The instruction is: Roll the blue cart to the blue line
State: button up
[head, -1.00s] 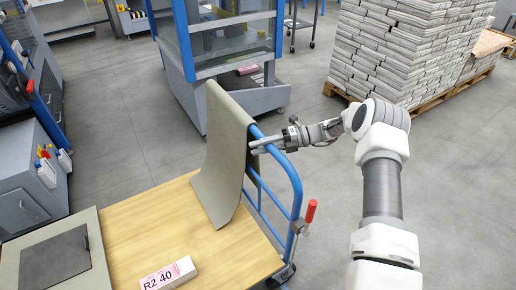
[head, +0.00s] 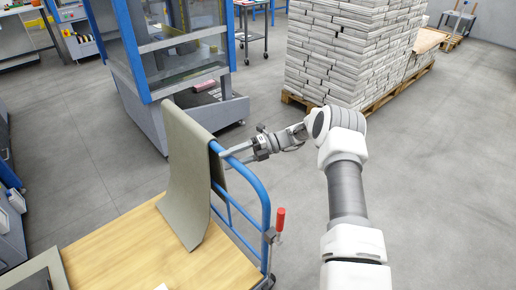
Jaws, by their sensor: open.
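The blue cart has a blue tubular handle (head: 256,184) with a red-gripped lever (head: 280,219) beside it. Its wooden deck (head: 150,245) fills the lower left. A grey-green sheet (head: 185,175) drapes over the left part of the handle and down onto the deck. My gripper (head: 228,158) is at the top bar of the handle, beside the sheet. Its jaws are open, with the fingers reaching over the bar. I cannot tell whether they touch it. The cart's wheels are mostly hidden. No blue line shows on the floor.
A blue-framed machine (head: 175,60) stands beyond the cart. A pallet (head: 375,103) stacked with newspapers (head: 345,50) is at the back. A small wheeled table (head: 252,35) stands between them. Grey floor (head: 440,190) is clear on the right.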

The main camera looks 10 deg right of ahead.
jog(key=w+d+r, duration=0.1)
jog(key=d+r, duration=0.1)
jog(key=d, duration=1.2)
jog(key=shift+w+r+b, duration=0.25)
jog(key=shift+b, duration=0.2)
jog(key=s+a+r+n+h+p, duration=0.1)
jog(key=s+a+r+n+h, duration=0.3)
jog(key=r, duration=0.4)
jog(key=s+a+r+n+h+p, duration=0.1)
jog(key=s+a+r+n+h, duration=0.2)
jog(key=r+n, duration=0.45)
jog(key=s+a+r+n+h+p, duration=0.25)
jog(key=s+r+n, duration=0.25)
jog(key=r, duration=0.3)
jog(key=s+d+r+n+t+h+p, duration=0.1)
jog(key=s+r+n+t+h, duration=0.1)
jog(key=s+n, duration=0.6)
jog(key=s+d+r+n+t+h+p, duration=0.1)
jog(key=s+n+t+h, duration=0.3)
jog(key=s+n, duration=0.5)
jog(key=shift+s+d+r+t, duration=0.45)
jog(key=shift+s+r+t, duration=0.25)
jog(key=shift+s, duration=2.85)
jog(key=shift+n+h, duration=0.25)
